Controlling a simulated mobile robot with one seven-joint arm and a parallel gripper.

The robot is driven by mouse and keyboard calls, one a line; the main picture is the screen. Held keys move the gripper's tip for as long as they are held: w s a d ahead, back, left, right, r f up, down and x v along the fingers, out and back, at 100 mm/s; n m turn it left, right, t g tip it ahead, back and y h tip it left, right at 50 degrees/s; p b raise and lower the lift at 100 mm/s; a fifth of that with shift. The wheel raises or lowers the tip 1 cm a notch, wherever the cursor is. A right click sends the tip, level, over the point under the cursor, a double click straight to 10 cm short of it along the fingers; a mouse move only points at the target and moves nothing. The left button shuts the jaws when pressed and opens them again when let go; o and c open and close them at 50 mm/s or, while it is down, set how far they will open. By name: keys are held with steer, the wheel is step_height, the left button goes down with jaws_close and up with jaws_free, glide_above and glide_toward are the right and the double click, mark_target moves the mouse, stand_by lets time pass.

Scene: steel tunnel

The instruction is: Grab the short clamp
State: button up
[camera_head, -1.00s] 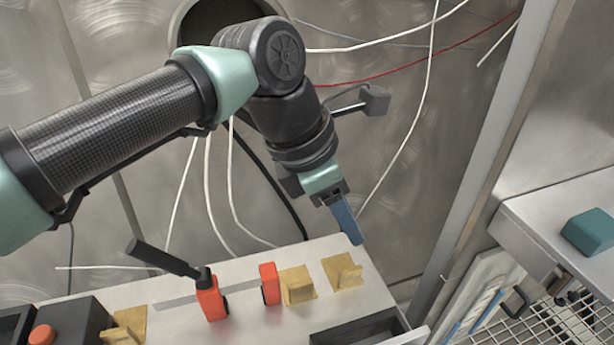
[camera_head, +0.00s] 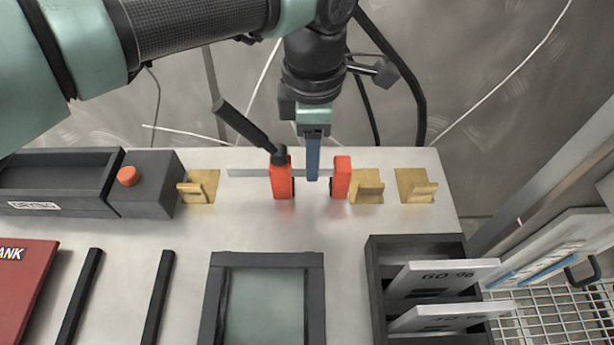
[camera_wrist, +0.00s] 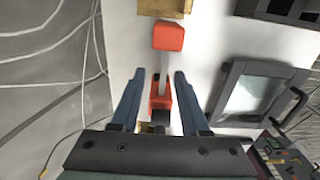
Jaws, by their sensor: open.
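The short clamp lies on the white bench top, with a grey bar (camera_head: 252,173), a red-orange jaw with a black handle (camera_head: 281,178) and a second red-orange jaw (camera_head: 341,178). In the head view my gripper (camera_head: 312,178) is above the bar, between the two jaws. In the wrist view my gripper (camera_wrist: 158,75) is open, its two blue fingers on either side of the bar and of one red jaw (camera_wrist: 160,100). The other red jaw (camera_wrist: 168,37) lies beyond the fingertips. I cannot tell whether the fingers touch the clamp.
Brass brackets (camera_head: 198,187) (camera_head: 367,186) (camera_head: 416,185) stand on the bench beside the clamp. A dark tray (camera_head: 55,180) and a box with an orange button (camera_head: 127,176) are at left. A dark-framed panel (camera_head: 265,258) and a rack (camera_head: 376,290) with labelled plates are in front.

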steer(key=f, duration=0.1)
steer(key=f+b, duration=0.1)
steer(key=f, duration=0.2)
steer(key=shift+s+a+f, duration=0.25)
steer(key=shift+a, duration=0.15)
steer(key=shift+r, duration=0.1)
jaws_close()
stand_by(0.8)
steer(key=shift+r, duration=0.1)
